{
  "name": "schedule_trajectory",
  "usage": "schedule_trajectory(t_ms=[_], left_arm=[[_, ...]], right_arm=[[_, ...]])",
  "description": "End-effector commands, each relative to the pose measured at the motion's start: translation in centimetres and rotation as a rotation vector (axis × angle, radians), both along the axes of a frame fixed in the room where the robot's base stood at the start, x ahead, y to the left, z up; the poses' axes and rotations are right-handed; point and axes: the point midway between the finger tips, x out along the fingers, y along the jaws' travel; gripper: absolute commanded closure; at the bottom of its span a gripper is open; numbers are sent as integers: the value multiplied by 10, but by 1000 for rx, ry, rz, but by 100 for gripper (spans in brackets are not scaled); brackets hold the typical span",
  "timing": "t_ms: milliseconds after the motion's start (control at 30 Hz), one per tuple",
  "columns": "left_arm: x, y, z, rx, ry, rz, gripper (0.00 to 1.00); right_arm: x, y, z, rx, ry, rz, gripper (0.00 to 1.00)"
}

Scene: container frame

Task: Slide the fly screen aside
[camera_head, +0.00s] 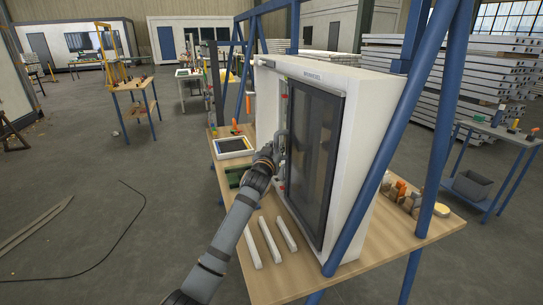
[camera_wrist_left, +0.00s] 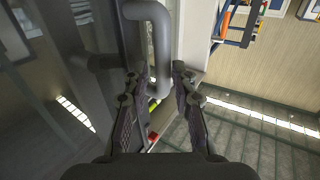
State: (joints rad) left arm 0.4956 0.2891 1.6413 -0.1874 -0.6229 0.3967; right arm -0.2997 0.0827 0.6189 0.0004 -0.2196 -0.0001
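The fly screen (camera_head: 312,160) is a dark mesh panel in a black frame, upright in a thick white window frame (camera_head: 366,120) on a wooden bench. A grey bar handle (camera_wrist_left: 160,45) stands out from the screen's left edge in the head view. My left gripper (camera_head: 278,145) is at this handle. In the left wrist view, the fingers of my left gripper (camera_wrist_left: 158,80) are apart, one on each side of the handle's lower part. The right finger is very close to the bar; I cannot tell if it touches. My right gripper is in neither view.
The wooden bench (camera_head: 440,228) carries a tablet (camera_head: 233,146), several white strips (camera_head: 268,240) and small blocks. Blue posts (camera_head: 440,120) stand close in front at the right. Open grey floor lies to the left, with a black cable (camera_head: 135,225).

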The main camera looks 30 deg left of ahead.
Motion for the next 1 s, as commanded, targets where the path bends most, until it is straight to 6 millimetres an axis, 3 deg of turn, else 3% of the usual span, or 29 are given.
schedule_trajectory(t_ms=[200,400,1000], left_arm=[[-53,-14,-1,1,2,-1,74],[-84,-23,-1,1,2,-1,74],[-91,-24,0,-1,2,0,74]], right_arm=[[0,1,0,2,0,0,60],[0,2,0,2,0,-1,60],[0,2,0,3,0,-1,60]])
